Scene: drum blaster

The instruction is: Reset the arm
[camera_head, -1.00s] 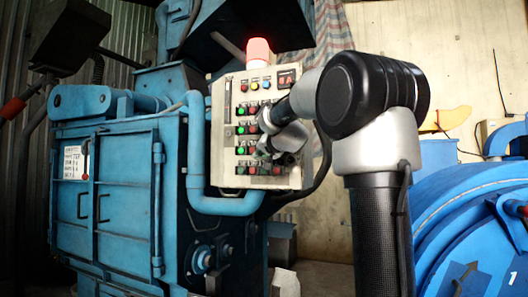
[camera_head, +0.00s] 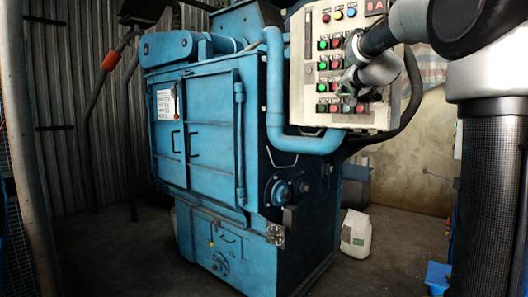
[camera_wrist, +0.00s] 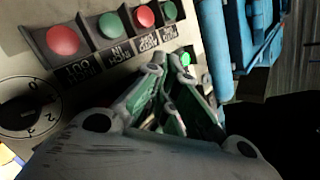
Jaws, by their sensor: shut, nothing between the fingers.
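My arm (camera_head: 405,30) reaches in from the right in the head view. My gripper (camera_head: 350,88) is in front of the lower right part of the grey control panel (camera_head: 298,70), covering some of its buttons. In the wrist view my gripper (camera_wrist: 168,72) is shut and empty, with its fingers close to the panel face. A red button (camera_wrist: 62,40) and a green button (camera_wrist: 110,25) show beyond the fingers, with more red and green buttons to the right. Whether the fingertips touch the panel cannot be told.
A blue blasting machine (camera_head: 205,130) with closed doors stands left of the panel. A blue pipe (camera_head: 275,90) runs beside the panel. A rotary dial (camera_wrist: 28,108) is at the wrist view's left. A white sack (camera_head: 356,234) stands on the floor; the floor at right is partly free.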

